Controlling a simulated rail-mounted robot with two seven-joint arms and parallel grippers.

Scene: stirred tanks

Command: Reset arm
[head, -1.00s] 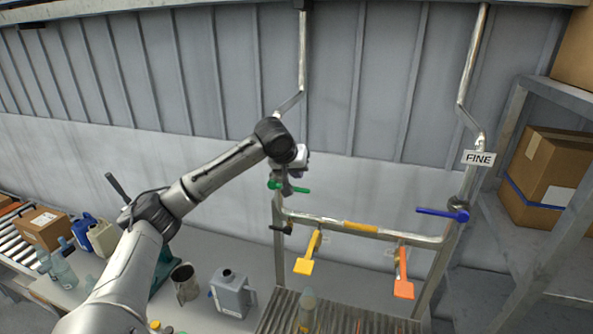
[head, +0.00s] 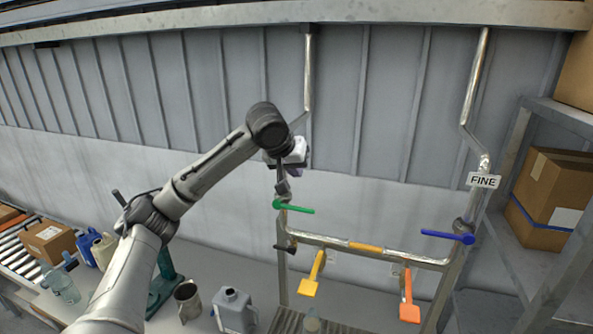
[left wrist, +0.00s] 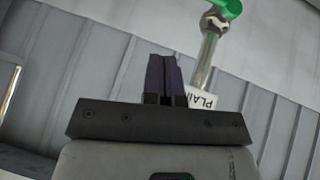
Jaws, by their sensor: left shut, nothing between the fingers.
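My left arm reaches in from the left in the head view. Its gripper (head: 283,187) is just above the green valve handle (head: 294,207) on the left upright pipe, and no grip on the handle shows. In the left wrist view the two dark fingers (left wrist: 166,78) are shut together with nothing between them. Beyond them that view shows the green handle (left wrist: 228,8) on its pipe and a sign reading "PLAIN" (left wrist: 202,99), partly hidden by the gripper. My right gripper is in neither view.
A blue handle (head: 447,237) and a "FINE" sign (head: 484,180) are on the right pipe. Yellow (head: 312,274) and orange (head: 408,297) levers hang from the crossbar. A grey jug (head: 234,310) and metal mug (head: 188,300) stand below. A shelf with boxes (head: 553,190) is at right.

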